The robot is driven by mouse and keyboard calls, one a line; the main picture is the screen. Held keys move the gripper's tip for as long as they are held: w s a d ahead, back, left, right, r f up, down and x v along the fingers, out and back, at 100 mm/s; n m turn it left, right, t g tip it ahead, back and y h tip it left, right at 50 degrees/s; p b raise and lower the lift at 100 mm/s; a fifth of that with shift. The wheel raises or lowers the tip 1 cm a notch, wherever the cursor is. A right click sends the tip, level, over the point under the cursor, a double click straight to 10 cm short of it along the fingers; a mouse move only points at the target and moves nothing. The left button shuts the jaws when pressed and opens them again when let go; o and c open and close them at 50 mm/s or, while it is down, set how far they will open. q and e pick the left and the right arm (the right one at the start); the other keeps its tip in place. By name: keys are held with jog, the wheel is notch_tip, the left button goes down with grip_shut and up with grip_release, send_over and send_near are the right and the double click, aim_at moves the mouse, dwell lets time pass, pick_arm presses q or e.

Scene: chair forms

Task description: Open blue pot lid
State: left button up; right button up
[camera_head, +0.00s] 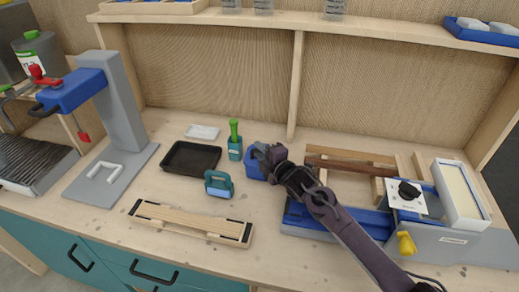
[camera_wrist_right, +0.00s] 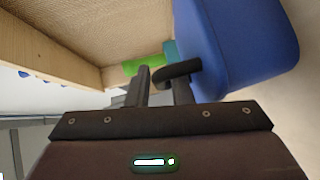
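The blue pot (camera_head: 254,169) stands on the workbench near the middle in the head view, partly hidden by my right gripper (camera_head: 262,152). In the right wrist view the pot (camera_wrist_right: 245,45) is a large blue rounded body at the upper right. A curved black handle (camera_wrist_right: 180,71) sticks out from it towards the fingers. My right gripper (camera_wrist_right: 163,90) has its two dark fingers apart, with the handle's bent end at the gap between them. I see no clear grip on the handle. I cannot make out a lid seam. My left gripper is not in view.
A green-topped teal bottle (camera_head: 235,143), a teal handled block (camera_head: 219,184) and a black tray (camera_head: 191,158) stand left of the pot. A wooden rack (camera_head: 350,160) and a blue-grey fixture (camera_head: 310,218) lie to the right. A shelf (camera_head: 230,18) runs above.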

jog(key=shift+w+a, duration=0.15)
jog(key=shift+w, duration=0.05)
jog(key=shift+c, duration=0.4)
grip_shut()
